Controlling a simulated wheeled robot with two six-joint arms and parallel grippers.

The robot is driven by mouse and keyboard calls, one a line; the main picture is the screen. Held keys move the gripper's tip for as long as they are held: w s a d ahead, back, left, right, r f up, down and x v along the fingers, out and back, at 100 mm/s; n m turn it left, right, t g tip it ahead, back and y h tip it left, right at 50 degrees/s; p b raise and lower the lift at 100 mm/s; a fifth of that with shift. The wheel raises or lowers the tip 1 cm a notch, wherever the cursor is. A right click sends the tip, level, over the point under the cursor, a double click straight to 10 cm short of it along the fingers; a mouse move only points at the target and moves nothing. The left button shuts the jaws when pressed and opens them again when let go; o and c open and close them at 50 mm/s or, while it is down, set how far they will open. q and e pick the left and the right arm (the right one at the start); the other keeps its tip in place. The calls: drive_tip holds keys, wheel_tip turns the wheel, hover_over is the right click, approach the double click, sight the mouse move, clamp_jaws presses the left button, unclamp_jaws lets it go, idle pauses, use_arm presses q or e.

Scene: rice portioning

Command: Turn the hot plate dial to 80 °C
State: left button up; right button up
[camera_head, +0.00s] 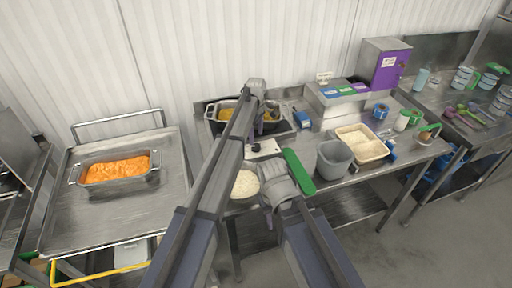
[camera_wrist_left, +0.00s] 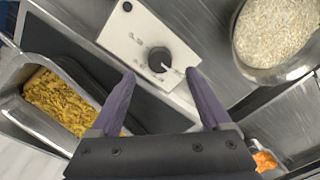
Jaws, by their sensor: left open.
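The hot plate's pale control panel (camera_head: 264,149) lies at the front of the dark hot plate. In the left wrist view the panel (camera_wrist_left: 138,34) carries a round black dial (camera_wrist_left: 160,59) with a light pointer mark towards the lower right; the temperature figures are too small to read. My left gripper (camera_wrist_left: 160,74) is open, its two purple fingers spread either side of the dial. I cannot tell whether they touch it. In the head view the gripper (camera_head: 262,130) is partly hidden by its own arm above the panel. My right arm shows at the bottom middle; its fingers are not visible.
A metal pan of yellow food (camera_wrist_left: 60,104) sits on the hot plate. A bowl of rice (camera_head: 245,184) stands close in front, beside a green board (camera_head: 299,172). A grey tub (camera_head: 333,159) and a beige container (camera_head: 361,145) stand to the right.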

sight(256, 146)
use_arm(q)
wheel_tip(256, 146, down, 6)
drive_tip(key=b, duration=0.5)
drive_tip(key=shift+r, duration=0.1)
drive_tip(key=shift+c, duration=0.4)
clamp_jaws()
